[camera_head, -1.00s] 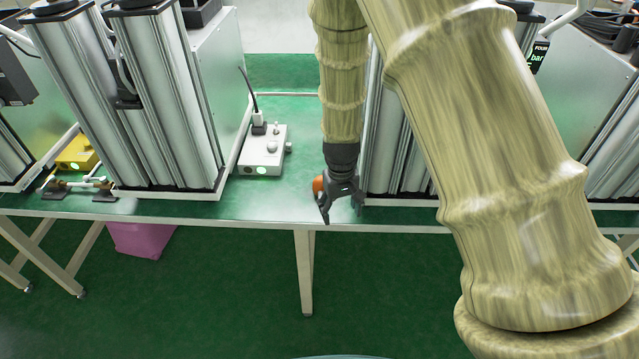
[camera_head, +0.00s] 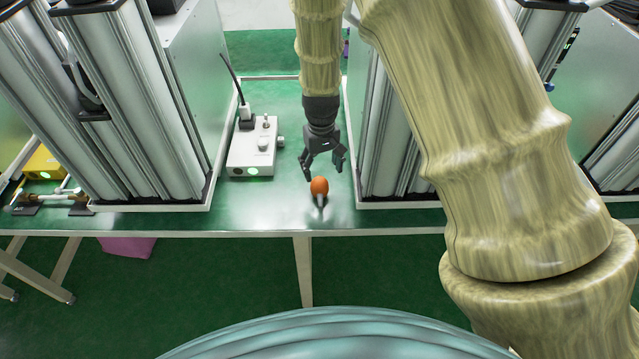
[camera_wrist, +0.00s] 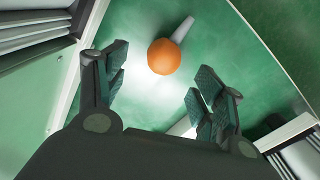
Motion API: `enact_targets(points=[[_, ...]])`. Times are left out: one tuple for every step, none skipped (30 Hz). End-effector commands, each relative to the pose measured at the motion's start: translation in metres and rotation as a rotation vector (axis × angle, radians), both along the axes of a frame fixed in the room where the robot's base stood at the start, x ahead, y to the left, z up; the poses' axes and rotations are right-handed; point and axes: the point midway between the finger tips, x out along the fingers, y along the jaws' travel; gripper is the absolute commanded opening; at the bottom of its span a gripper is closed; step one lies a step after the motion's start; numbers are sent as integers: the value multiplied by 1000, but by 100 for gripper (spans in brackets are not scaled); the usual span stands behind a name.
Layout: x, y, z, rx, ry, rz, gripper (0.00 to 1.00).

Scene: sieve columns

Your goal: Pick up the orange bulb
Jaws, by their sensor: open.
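The orange bulb (camera_head: 319,186) is on the green table top near its front edge. In the wrist view the round orange bulb (camera_wrist: 164,56) has a grey stem pointing up and to the right. My gripper (camera_head: 325,175) is open and empty, just behind the bulb in the head view. In the wrist view my gripper's fingers (camera_wrist: 158,85) are spread apart, and the bulb lies beyond the tips, between their lines. I see no contact between fingers and bulb.
A light grey box (camera_head: 252,152) with a green light and a black cable stands left of my gripper. Tall metal columns (camera_head: 150,110) rise on the left, and more columns (camera_head: 385,150) stand close on the right. The green table (camera_head: 260,215) is bare around the bulb.

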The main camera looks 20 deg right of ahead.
Motion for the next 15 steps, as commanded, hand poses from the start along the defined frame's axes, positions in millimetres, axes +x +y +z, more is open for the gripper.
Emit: enact_targets(points=[[0,1,-6,0,3,1,69],[0,1,-10,0,3,2,69],[0,1,-14,0,3,2,69],[1,1,-17,0,2,1,69],[1,1,-21,0,1,1,69],[1,1,-25,0,1,1,69],[1,1,-27,0,2,1,69],[0,1,-30,1,2,0,69],[0,0,-32,0,1,0,69],[0,0,-34,0,1,0,69],[0,0,-35,0,1,0,69],[0,-1,-36,0,0,-1,69],[0,-1,-37,0,0,-1,69],[0,-1,-38,0,0,-1,69],[0,-1,-39,0,0,-1,69]])
